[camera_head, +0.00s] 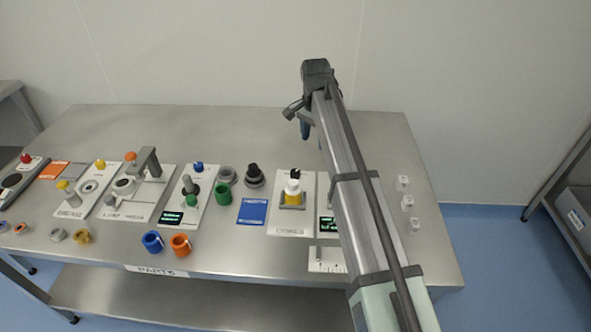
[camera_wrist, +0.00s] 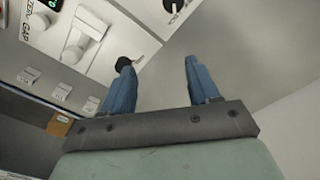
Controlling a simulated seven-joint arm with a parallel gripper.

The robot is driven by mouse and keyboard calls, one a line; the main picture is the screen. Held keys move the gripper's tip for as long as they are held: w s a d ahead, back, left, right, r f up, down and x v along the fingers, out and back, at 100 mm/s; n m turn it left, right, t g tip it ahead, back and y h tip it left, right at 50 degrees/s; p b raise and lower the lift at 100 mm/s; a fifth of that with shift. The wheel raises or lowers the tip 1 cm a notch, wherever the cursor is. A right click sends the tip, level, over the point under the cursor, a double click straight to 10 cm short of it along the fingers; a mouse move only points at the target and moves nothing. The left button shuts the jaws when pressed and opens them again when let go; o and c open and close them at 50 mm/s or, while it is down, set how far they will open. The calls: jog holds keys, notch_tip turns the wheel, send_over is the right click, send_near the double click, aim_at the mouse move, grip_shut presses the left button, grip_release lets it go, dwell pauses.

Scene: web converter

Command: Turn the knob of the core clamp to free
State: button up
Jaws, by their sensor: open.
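My gripper (camera_wrist: 160,68) is open and empty, its two blue fingers apart with bare table beyond the gap. In the head view my gripper (camera_head: 305,125) is over the back of the bench, partly hidden by my arm. In the wrist view a black knob with a white pointer mark (camera_wrist: 172,6) is cut off at the top edge, on a pale panel. Another black knob (camera_wrist: 123,63) shows just past the left fingertip, at the end of a second panel. I cannot read which knob is the core clamp's. In the head view a panel (camera_head: 278,217) bears a white-and-yellow post with a black top (camera_head: 294,173).
The second panel (camera_wrist: 103,55) carries a white raised handle (camera_wrist: 75,48) and a green display. Several small white blocks (camera_head: 403,182) stand at the bench's right. Other panels, coloured rings (camera_head: 181,244) and a blue card (camera_head: 252,212) lie left. The bench's back strip is clear.

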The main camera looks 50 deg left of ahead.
jog(key=r, duration=0.2)
send_over(295, 172)
jog(key=shift+n, duration=0.4)
notch_tip(295, 172, down, 14)
jog(key=shift+w, duration=0.1)
jog(key=c, duration=1)
